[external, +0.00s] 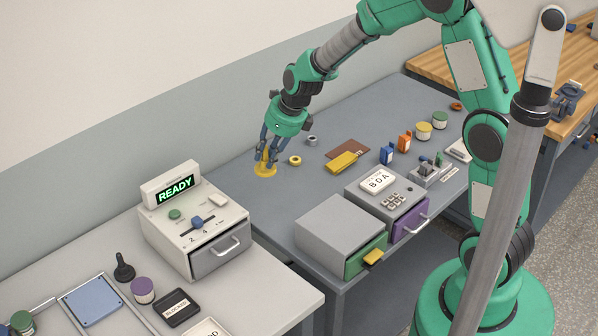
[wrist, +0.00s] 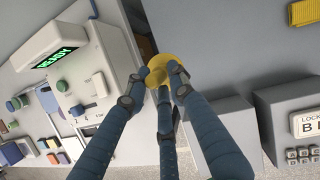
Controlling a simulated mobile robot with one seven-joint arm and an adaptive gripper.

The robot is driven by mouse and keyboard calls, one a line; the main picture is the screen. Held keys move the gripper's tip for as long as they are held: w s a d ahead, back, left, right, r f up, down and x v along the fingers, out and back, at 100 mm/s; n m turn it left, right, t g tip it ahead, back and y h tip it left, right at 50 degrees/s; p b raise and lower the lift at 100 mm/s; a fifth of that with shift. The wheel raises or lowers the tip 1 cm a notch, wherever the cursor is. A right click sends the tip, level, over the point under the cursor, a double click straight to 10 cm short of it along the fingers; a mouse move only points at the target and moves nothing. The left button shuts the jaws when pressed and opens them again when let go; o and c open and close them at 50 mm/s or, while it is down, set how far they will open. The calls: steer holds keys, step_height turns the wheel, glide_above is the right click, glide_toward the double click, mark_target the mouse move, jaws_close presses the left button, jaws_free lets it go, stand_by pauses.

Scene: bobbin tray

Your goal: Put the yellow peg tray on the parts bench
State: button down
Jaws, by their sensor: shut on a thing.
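The yellow peg tray (external: 264,171) has a round yellow base and an upright post. My gripper (external: 268,158) points down and is shut on its post, at the far left part of the blue-grey bench (external: 246,196). I cannot tell whether the base touches the bench top. In the wrist view the yellow peg tray (wrist: 158,62) shows between the fingertips of my gripper (wrist: 162,82), partly hidden by the fingers. No label shows which bench is the parts bench.
A console reading READY (external: 196,228) stands on the light bench at left. A yellow ring (external: 295,160) and a grey ring (external: 312,140) lie close right of my gripper. Grey drawer boxes (external: 338,226) line the front edge.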

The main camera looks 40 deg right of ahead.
steer(key=w+a+n+p, duration=0.1)
steer(key=a, duration=0.4)
steer(key=w+a+n+p, duration=0.1)
steer(key=a, duration=0.3)
steer(key=w+a+n, duration=0.1)
steer(key=w+a, duration=0.1)
steer(key=a, duration=0.3)
steer(key=shift+a+r+g+y+p, duration=0.3)
steer(key=shift+r+y+p, duration=0.1)
steer(key=a, duration=0.4)
steer(key=a+n+p, duration=0.1)
steer(key=a, duration=0.3)
steer(key=a+n+p, duration=0.1)
steer(key=a, duration=0.4)
steer(key=shift+w+y, duration=0.35)
steer(key=shift+y, duration=0.05)
steer(key=s+a+n+g+p, duration=0.1)
steer(key=s+a+n+p, duration=0.15)
steer(key=a, duration=1.15)
glide_above(152, 278)
steer(key=shift+n, duration=0.25)
steer(key=shift+f, duration=2.95)
step_height(152, 278, down, 6)
steer(key=b, duration=0.1)
steer(key=shift+f, duration=0.1)
steer(key=shift+f, duration=1.9)
